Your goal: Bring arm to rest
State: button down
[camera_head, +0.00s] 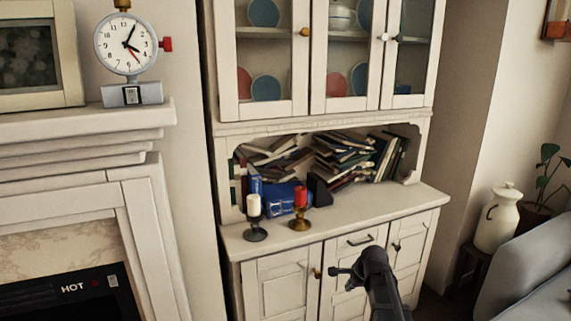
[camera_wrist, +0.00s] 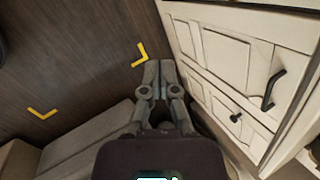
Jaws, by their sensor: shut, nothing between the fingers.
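My gripper (camera_wrist: 153,74) shows in the wrist view with its two fingers together and nothing between them. It points out over the dark wooden floor (camera_wrist: 85,50), just left of the white cabinet front. In the head view my arm (camera_head: 383,285) rises from the bottom edge, right of centre, in front of the cabinet's lower doors. The fingertips cannot be made out clearly in that view.
The white cabinet (camera_head: 340,228) holds books, a white candle (camera_head: 254,206) and a red candle (camera_head: 300,197). A fireplace mantel with a clock (camera_head: 126,43) stands left. A grey sofa (camera_head: 530,275) and a white jug (camera_head: 497,220) are at right. Yellow corner marks (camera_wrist: 43,113) lie on the floor.

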jog(key=s+a+f+n+g+h, duration=0.1)
jog(key=s+a+n+g, duration=0.1)
jog(key=s+n, duration=0.7)
jog(key=s+a+f+n+g+h, duration=0.1)
jog(key=s+a+n+g+h, duration=0.1)
jog(key=s+n, duration=0.7)
notch_tip(320, 180, up, 19)
jog(key=s+m+p, duration=0.1)
jog(key=s+p, duration=0.1)
jog(key=p, duration=1.7)
jog(key=shift+s+d, duration=0.2)
jog(key=shift+r, duration=0.1)
